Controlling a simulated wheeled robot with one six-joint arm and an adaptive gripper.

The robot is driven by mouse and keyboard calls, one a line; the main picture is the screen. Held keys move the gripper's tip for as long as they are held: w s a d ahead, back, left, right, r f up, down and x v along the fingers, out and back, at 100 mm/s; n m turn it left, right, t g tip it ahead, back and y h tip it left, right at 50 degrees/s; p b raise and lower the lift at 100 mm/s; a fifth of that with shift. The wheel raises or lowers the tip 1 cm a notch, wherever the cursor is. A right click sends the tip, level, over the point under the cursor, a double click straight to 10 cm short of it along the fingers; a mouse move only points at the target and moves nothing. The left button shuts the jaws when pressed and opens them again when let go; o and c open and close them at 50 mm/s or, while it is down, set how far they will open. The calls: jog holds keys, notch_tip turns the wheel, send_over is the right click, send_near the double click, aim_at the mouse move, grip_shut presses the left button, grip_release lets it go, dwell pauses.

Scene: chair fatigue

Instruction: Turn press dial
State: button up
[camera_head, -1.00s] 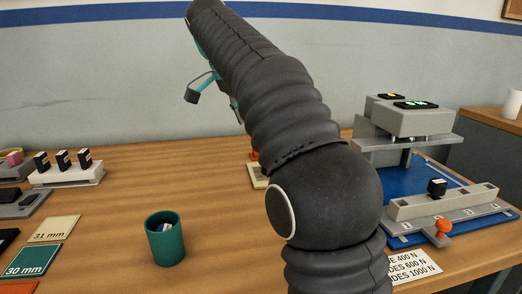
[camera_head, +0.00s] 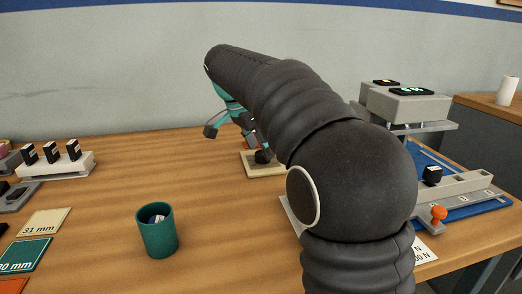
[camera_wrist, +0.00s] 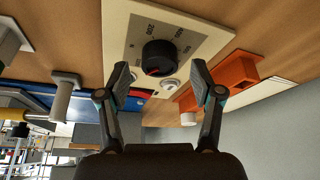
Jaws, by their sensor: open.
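The press dial (camera_wrist: 159,57) is a round black knob with a red mark on a grey scale plate, set in a cream panel (camera_wrist: 115,25) in the wrist view. In the head view the cream panel (camera_head: 258,170) lies on the table beyond my arm, with a dark knob partly hidden by the gripper. My gripper (camera_wrist: 166,84) is open and empty. Its two fingers point toward the dial, one to each side of it, and appear apart from it. In the head view part of my gripper (camera_head: 238,130) shows above the panel.
The grey press (camera_head: 405,103) with a lit display stands at the right on a blue base. A green cup (camera_head: 158,232) stands at the front. A white rack (camera_head: 62,167) with black blocks is at the left. An orange part (camera_wrist: 236,73) lies close beside the panel.

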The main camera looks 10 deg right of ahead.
jog(key=shift+w+d+f, duration=0.1)
jog(key=shift+d+f, duration=0.15)
jog(key=shift+f, duration=0.4)
jog(key=c, duration=1.1)
jog(key=shift+c, duration=0.2)
jog(key=shift+n, duration=0.3)
